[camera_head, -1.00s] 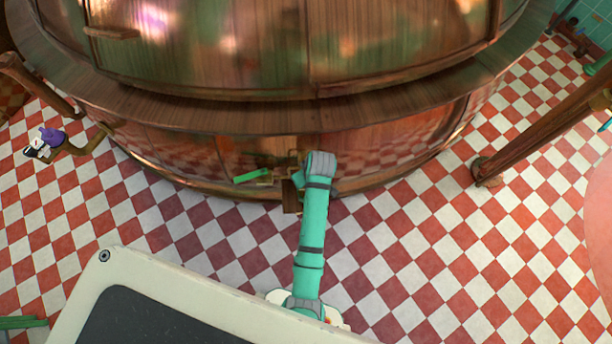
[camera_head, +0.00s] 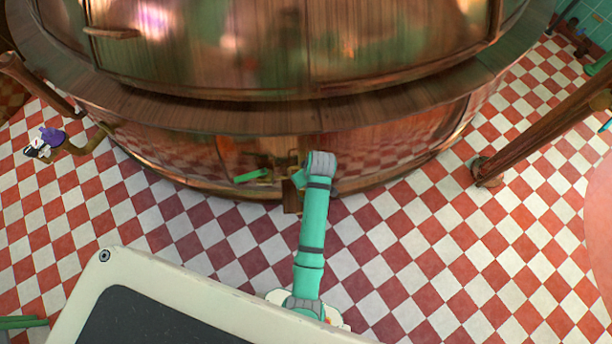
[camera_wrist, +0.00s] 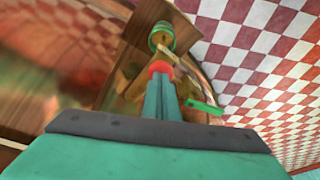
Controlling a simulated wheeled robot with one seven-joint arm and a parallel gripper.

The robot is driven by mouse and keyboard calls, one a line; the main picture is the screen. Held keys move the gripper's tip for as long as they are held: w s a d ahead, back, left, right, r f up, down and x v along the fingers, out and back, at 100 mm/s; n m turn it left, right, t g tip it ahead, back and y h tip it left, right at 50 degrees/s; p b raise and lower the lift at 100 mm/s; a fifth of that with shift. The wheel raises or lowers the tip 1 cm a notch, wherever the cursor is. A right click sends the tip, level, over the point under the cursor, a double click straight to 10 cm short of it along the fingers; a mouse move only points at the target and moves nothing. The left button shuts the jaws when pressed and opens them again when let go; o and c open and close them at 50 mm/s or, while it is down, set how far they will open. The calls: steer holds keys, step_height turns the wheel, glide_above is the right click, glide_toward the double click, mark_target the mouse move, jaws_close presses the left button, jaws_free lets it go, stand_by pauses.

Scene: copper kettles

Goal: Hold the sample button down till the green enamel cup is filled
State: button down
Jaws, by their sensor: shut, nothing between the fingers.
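In the wrist view, my gripper (camera_wrist: 161,78) is shut with nothing between its fingers. Its tips are at the red sample button (camera_wrist: 160,67) and appear to touch it; how far the button is pressed cannot be told. Just beyond it is the green enamel cup (camera_wrist: 161,28), on a wooden ledge (camera_wrist: 140,38). Something yellowish shows inside the cup, but its fill level is unclear. A brass spout-like part (camera_wrist: 165,53) lies between button and cup. In the head view, my arm hides the button, cup and fingertips.
The big copper kettle (camera_head: 380,143) fills the back, with a wide rim (camera_head: 250,118) above the work spot. A green lever (camera_head: 251,175) sticks out left of my arm; it also shows in the wrist view (camera_wrist: 203,106). A wooden post (camera_head: 540,140) stands right. Checkered floor lies open around.

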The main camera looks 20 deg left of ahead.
steer(key=shift+s+d+f, duration=0.15)
steer(key=shift+s+f, duration=0.15)
steer(key=shift+f, duration=0.35)
steer(key=shift+d+r, duration=0.1)
steer(key=shift+r, duration=0.55)
steer(key=v, duration=0.8)
steer(key=shift+w, duration=0.25)
steer(key=shift+w, duration=0.1)
